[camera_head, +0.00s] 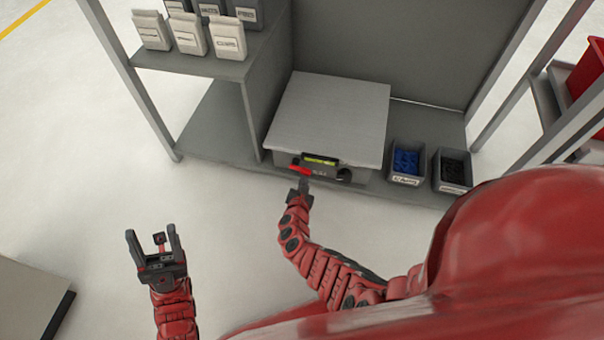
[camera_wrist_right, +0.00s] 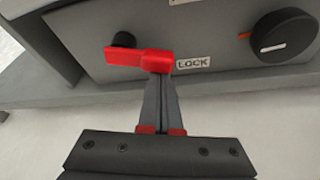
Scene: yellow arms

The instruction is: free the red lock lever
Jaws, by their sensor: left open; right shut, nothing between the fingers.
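The red lock lever (camera_head: 301,169) sits on the front face of a grey scale-like device (camera_head: 330,112) on the shelf. In the right wrist view the lever (camera_wrist_right: 130,57) lies roughly level, its left end by a dark round pivot, beside a "LOCK" label (camera_wrist_right: 193,63). My right gripper (camera_head: 303,186) is shut and empty, just in front of the lever. In the wrist view its fingertips (camera_wrist_right: 158,80) are at the lever's right end; I cannot tell whether they touch. My left gripper (camera_head: 152,240) is open and empty over the floor, away from the shelf.
A black knob (camera_wrist_right: 284,33) with an orange mark is right of the lever. A lit display (camera_head: 320,160) is above it. Bins of blue parts (camera_head: 405,178) and dark parts (camera_head: 453,185) stand right. Labelled containers (camera_head: 187,33) stand on the upper left shelf. Floor in front is clear.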

